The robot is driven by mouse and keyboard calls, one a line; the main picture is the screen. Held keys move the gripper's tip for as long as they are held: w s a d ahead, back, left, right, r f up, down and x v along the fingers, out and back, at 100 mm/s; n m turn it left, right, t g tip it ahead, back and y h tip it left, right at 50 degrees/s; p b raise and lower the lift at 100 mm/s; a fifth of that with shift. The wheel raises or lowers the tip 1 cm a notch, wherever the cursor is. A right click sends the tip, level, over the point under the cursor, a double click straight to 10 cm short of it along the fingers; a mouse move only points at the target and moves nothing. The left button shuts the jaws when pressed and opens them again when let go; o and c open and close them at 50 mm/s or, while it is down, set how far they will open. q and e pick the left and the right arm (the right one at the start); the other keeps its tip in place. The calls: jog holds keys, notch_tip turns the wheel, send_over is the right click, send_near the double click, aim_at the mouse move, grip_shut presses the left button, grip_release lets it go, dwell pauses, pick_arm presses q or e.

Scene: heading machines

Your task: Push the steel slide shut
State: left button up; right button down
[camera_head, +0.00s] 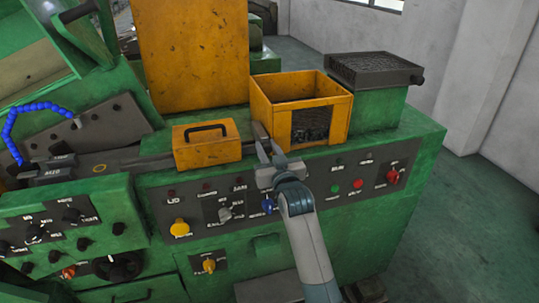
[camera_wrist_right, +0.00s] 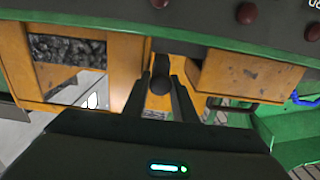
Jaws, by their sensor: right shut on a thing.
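My right gripper (camera_head: 268,151) reaches in from below, between the yellow block and the yellow bin. It is shut on a dark handle (camera_head: 259,130), which looks like the handle of the steel slide. In the right wrist view the handle's round dark knob (camera_wrist_right: 161,78) sits between the two fingers of my right gripper (camera_wrist_right: 163,92). A grey steel strip (camera_head: 155,158) runs left from there behind the yellow block; how far the slide stands open is hidden. My left gripper is not in view.
The yellow block with a black handle (camera_head: 206,153) stands close left of my right gripper. The open yellow bin (camera_head: 335,120), holding dark pieces, stands close right. A black grated box (camera_head: 375,70) stands farther right.

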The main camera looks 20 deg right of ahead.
jog(key=shift+r, duration=0.1)
jog(key=c, duration=1.5)
grip_release()
jog(key=shift+w, duration=0.1)
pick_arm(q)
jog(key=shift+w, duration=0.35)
pick_arm(e)
jog(key=shift+w, duration=0.2)
jog(key=shift+s, duration=0.45)
jog(key=shift+s+f+b, duration=0.2)
jog(key=shift+s+b, duration=0.3)
jog(key=shift+s, duration=0.15)
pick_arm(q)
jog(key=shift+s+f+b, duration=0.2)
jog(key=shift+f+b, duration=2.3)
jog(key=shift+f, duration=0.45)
pick_arm(e)
jog(key=shift+s+d, duration=0.15)
jog(key=shift+s, duration=3.65)
jog(key=shift+s+d, duration=0.15)
jog(key=shift+s, duration=3.6)
